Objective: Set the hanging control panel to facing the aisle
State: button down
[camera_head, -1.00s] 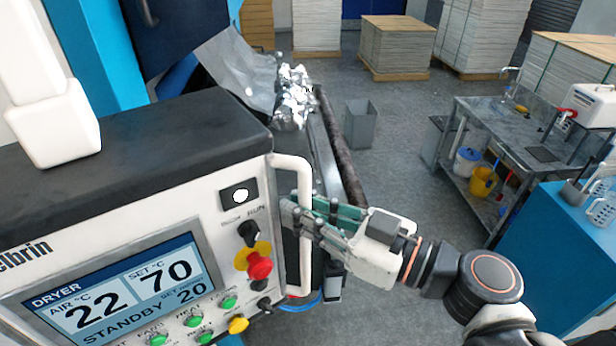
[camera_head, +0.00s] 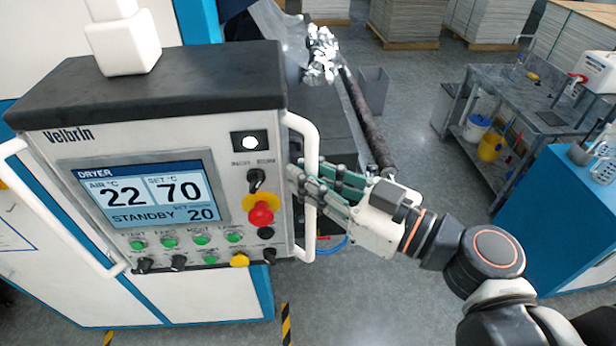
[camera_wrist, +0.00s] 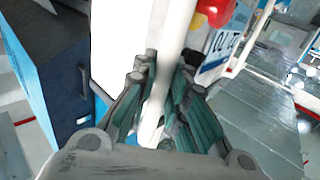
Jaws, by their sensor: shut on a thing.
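The hanging control panel (camera_head: 105,145) is a white box with a dark top, a DRYER screen, knobs and buttons. It hangs from a white arm (camera_head: 128,45) at its top, and its front faces my head camera, slightly turned. A white bar handle (camera_head: 312,140) stands on its right side and another (camera_head: 60,215) on its left. My gripper (camera_head: 305,187) is shut on the right handle, with green-padded fingers around it. In the wrist view the handle (camera_wrist: 172,50) runs between the fingers (camera_wrist: 160,100), and the red button (camera_wrist: 214,10) shows beside it.
A machine with a dark roller (camera_head: 368,120) and crumpled foil (camera_head: 322,55) lies behind the panel. A grey bin (camera_head: 373,88), a metal workbench (camera_head: 530,105) and a blue cabinet (camera_head: 560,235) stand to the right. Grey floor (camera_head: 400,290) is open between.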

jog(key=shift+s+a+f, duration=0.1)
jog(key=shift+s, duration=0.05)
jog(key=c, duration=1.6)
grip_release()
jog(key=shift+d, duration=0.2)
jog(key=shift+v, duration=6)
